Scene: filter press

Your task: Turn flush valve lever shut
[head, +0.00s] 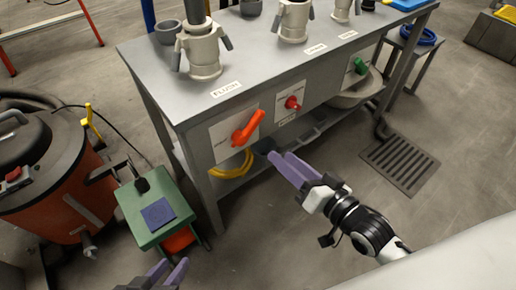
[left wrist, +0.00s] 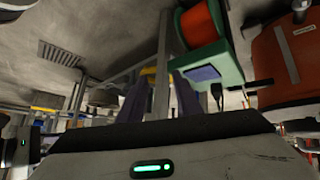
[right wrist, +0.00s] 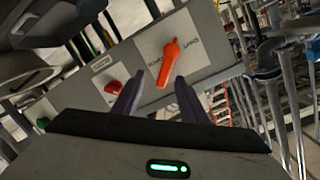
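The flush valve lever (head: 248,127) is a bright orange-red handle on a pale plate on the bench front, below the label FLUSH. It slants in the head view, its free end up and to the right. My right gripper (head: 280,155) is open and empty, below and right of the lever and apart from it. In the right wrist view the lever (right wrist: 167,62) is ahead, its handle end in line with the gap between the two purple fingers (right wrist: 159,80). My left gripper (head: 170,264) is open and empty at the bottom edge, far from the lever.
A red knob (head: 292,103) and a green knob (head: 360,66) sit further right on the bench front. Metal couplings (head: 202,50) stand on the bench top. A green stand (head: 144,222) and an orange drum vacuum (head: 50,185) are at left.

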